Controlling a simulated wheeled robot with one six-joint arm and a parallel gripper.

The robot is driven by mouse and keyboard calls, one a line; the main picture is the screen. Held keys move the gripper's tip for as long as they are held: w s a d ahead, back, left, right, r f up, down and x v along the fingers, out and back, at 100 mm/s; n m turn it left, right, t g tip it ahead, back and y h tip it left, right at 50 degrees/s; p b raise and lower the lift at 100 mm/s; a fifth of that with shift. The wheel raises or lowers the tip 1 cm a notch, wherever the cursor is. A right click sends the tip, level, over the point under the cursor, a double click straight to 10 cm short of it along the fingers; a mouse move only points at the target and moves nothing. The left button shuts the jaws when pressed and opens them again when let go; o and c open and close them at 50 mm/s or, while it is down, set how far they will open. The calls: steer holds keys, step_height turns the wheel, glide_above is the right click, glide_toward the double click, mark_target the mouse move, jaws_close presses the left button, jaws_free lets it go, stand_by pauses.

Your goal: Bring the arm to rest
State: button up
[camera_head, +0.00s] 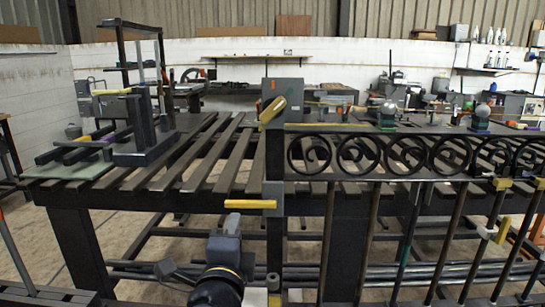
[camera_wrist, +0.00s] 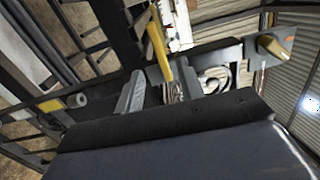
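My arm (camera_head: 222,252) shows low in the middle of the head view, in front of the workbench and just left of the gate post. Its fingers are too small to make out there. In the wrist view my gripper (camera_wrist: 164,80) has two grey fingers standing apart, with nothing held between them. The yellow handle (camera_head: 250,204) sticks out level from the post, above my arm. It also shows in the wrist view (camera_wrist: 158,45), beyond the fingers. The dark scroll gate (camera_head: 400,155) stands upright at the right, with a row of scrolls above its bars.
A slatted workbench (camera_head: 195,165) fills the middle, with a dark metal frame (camera_head: 145,110) on its left end. A brass-coloured knob (camera_head: 272,109) sits on the post's upper plate. Pipes lie beneath the bench. Some concrete floor at the left is clear.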

mark_target(243, 206)
steer(key=w, duration=0.3)
steer(key=w+b, duration=0.1)
steer(key=w, duration=0.6)
steer(key=shift+w+d+f, duration=0.2)
steer(key=shift+w+d, duration=0.05)
steer(key=shift+w, duration=0.05)
steer(key=shift+s+f+n, duration=0.15)
steer(key=shift+f+n, duration=0.4)
steer(key=shift+n, duration=0.65)
steer(key=shift+s+d, duration=0.1)
